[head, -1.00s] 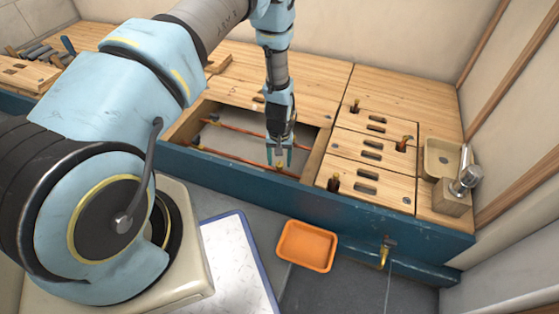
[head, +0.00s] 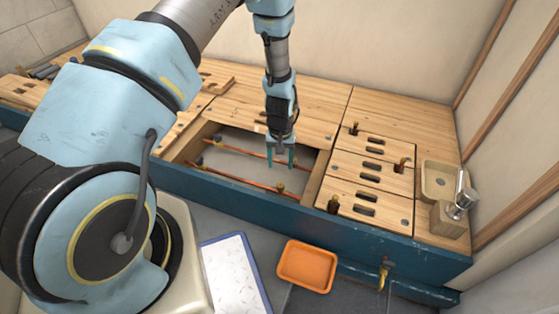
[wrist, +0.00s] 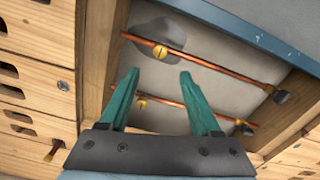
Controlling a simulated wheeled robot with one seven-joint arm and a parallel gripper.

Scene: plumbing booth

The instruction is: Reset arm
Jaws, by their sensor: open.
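My gripper (head: 281,157) hangs from my arm over the open bay (head: 237,185) in the wooden bench top. Its two teal fingers are apart with nothing between them, and they also show in the wrist view (wrist: 157,95). Two copper pipes run across the bay, a front pipe (head: 240,182) and a back pipe (head: 245,152). Each carries a brass fitting; the front one (head: 279,188) lies below and in front of my fingertips. The wrist view shows a dark wet-looking patch (wrist: 158,35) on the bay floor by one fitting.
Slotted wooden panels (head: 370,175) with brass stubs lie right of the bay. A small basin (head: 438,182) with a metal faucet (head: 464,195) is at the far right. An orange tray (head: 307,267) and a brass tap (head: 384,272) are in front of the bench.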

